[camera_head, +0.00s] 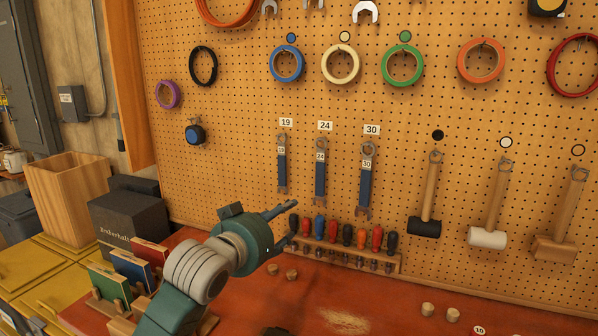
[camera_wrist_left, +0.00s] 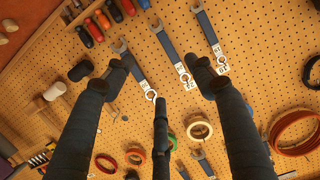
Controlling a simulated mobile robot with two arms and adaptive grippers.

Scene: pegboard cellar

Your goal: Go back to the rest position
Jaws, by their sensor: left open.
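My left gripper (camera_head: 284,223) is in front of the pegboard, at the left end of the screwdriver row. In the left wrist view its dark fingers (camera_wrist_left: 160,80) are spread apart with nothing between them. Three blue wrenches hang on the board under the labels 19 (camera_head: 282,165), 24 (camera_head: 320,170) and 30 (camera_head: 367,180). They also show beyond the fingers in the left wrist view (camera_wrist_left: 171,50). My right gripper is in neither view.
A rack of several screwdrivers (camera_head: 349,237) stands along the board's foot. Hammers and a mallet (camera_head: 487,238) hang at right, tape rings (camera_head: 402,81) above. At left are a dark box (camera_head: 128,222), small upright boards (camera_head: 131,270) and a wooden bin (camera_head: 68,195). Wooden pegs (camera_head: 428,309) stand on the red bench.

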